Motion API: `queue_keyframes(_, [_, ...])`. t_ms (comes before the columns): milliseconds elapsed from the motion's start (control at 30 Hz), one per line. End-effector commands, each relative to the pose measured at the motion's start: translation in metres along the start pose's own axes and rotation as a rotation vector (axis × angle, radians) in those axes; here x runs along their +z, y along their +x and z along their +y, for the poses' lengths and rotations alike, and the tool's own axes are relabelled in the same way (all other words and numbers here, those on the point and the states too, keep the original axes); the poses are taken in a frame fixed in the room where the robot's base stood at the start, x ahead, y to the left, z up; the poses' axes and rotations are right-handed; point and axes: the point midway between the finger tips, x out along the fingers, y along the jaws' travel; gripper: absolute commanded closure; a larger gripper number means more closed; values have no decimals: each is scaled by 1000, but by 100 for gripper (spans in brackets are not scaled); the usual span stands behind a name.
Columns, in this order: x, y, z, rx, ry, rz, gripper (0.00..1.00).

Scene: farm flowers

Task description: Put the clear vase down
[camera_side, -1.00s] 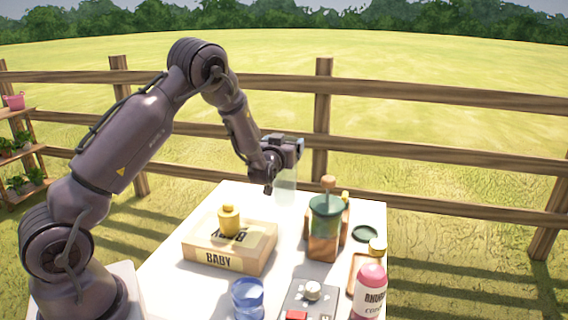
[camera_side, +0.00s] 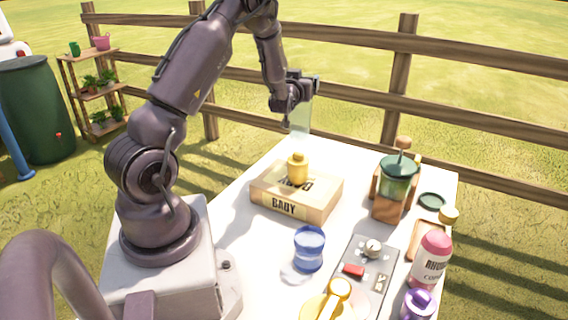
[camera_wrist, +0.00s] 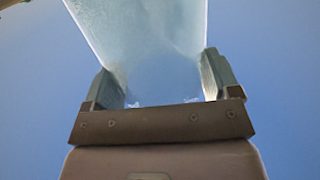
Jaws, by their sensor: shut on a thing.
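The clear vase (camera_side: 301,118) is a pale, see-through, tall shape held by my gripper (camera_side: 303,90) in the side view. My gripper is above the far end of the white table (camera_side: 262,172), behind the wooden box, and the vase appears clear of the tabletop. In the wrist view, the vase (camera_wrist: 140,35) fills the space between the two fingers of my gripper (camera_wrist: 163,78), which is shut on it. The vase's lower edge is hard to make out against the grass.
A wooden box marked BABY (camera_side: 296,193) carries a yellow bottle (camera_side: 298,167). The table between box and jar is clear.

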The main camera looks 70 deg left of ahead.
Motion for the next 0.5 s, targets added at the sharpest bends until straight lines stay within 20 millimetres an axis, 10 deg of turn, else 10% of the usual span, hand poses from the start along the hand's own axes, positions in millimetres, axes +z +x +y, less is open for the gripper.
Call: queue_keyframes(500, [7, -9, -52, 11, 0, 3, 70])
